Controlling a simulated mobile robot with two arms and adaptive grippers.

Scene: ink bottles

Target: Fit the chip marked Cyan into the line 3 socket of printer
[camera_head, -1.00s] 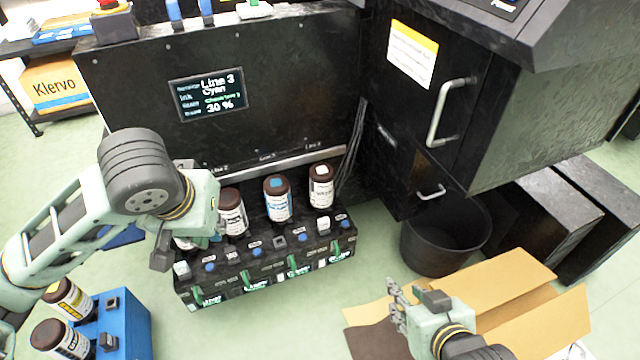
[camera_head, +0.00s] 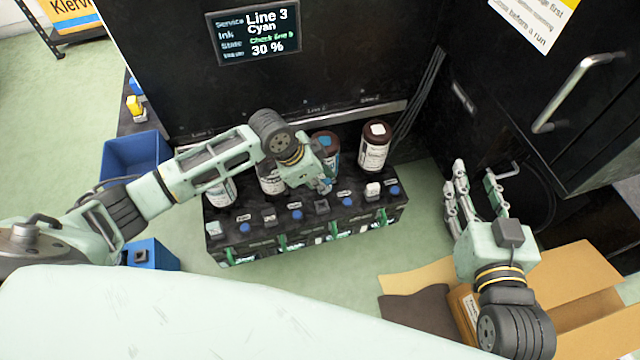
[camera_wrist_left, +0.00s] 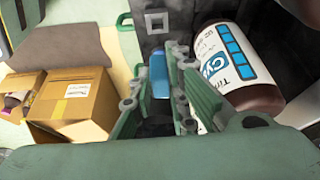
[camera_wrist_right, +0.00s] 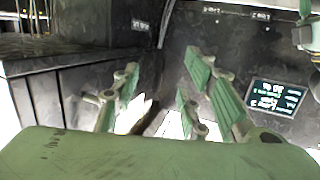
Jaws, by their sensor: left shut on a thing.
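My left gripper (camera_head: 325,186) is over the black ink rack (camera_head: 230,255), in front of the bottle with a blue cap mark (camera_head: 326,143). In the left wrist view its fingers (camera_wrist_left: 157,85) are shut on a small blue chip (camera_wrist_left: 159,70); no marking on it is readable. Beyond it is a dark square socket (camera_wrist_left: 157,22), apart from the chip; a dark socket also shows in the head view (camera_head: 321,206). The bottle labelled Cyan (camera_wrist_left: 228,62) is close on the right. The printer screen (camera_head: 257,32) reads Line 3, Cyan, 30 %. My right gripper (camera_head: 474,197) is open and empty.
A bottle with a white cap mark (camera_head: 375,146) stands right of the gripper; others are partly hidden by my left arm. Blue bins (camera_head: 133,157) are at the left. An open cardboard box (camera_head: 575,262) is at lower right. Green floor is clear before the rack.

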